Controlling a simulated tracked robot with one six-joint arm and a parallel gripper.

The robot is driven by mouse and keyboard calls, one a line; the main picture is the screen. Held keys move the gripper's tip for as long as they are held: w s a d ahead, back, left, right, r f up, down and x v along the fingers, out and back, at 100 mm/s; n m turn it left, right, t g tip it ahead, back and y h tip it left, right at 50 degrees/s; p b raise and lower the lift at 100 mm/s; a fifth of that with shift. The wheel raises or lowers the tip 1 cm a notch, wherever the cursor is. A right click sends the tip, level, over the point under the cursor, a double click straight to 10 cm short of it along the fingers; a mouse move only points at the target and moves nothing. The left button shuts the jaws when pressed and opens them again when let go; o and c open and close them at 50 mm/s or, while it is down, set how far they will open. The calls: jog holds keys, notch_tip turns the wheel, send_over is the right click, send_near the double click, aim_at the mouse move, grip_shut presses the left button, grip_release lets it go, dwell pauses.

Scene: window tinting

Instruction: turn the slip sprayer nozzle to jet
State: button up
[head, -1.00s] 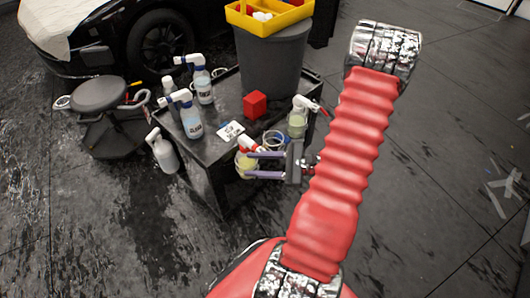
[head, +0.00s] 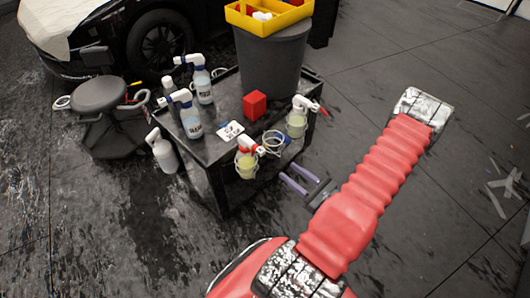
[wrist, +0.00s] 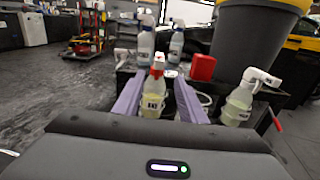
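My gripper (head: 288,172) is open and empty, just off the cart's near right corner in the head view. Its two purple fingers point at a sprayer with a red-and-white head and pale yellow liquid (head: 246,163). In the wrist view that sprayer (wrist: 154,95) stands upright, seen between the fingers (wrist: 158,78), and the head view shows a gap between them. A second pale yellow sprayer with a white head (head: 297,122) stands farther back; it is at the right in the wrist view (wrist: 240,100). Labels are too small to read surely, so I cannot tell which is slip, nor the nozzle setting.
The black cart (head: 212,150) also carries blue-liquid sprayers (head: 191,120), a red block (head: 254,105), a white card (head: 230,130) and a clear ring-like item (head: 273,143). A grey bin (head: 270,65) stands behind.

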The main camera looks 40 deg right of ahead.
aim_at(263, 152)
jog(key=shift+w, duration=0.15)
jog(key=shift+w+a, duration=0.2)
jog(key=shift+w, duration=6.6)
jog(key=shift+c, duration=0.5)
grip_shut()
jog(key=shift+d, duration=0.2)
jog(key=shift+a, duration=0.2)
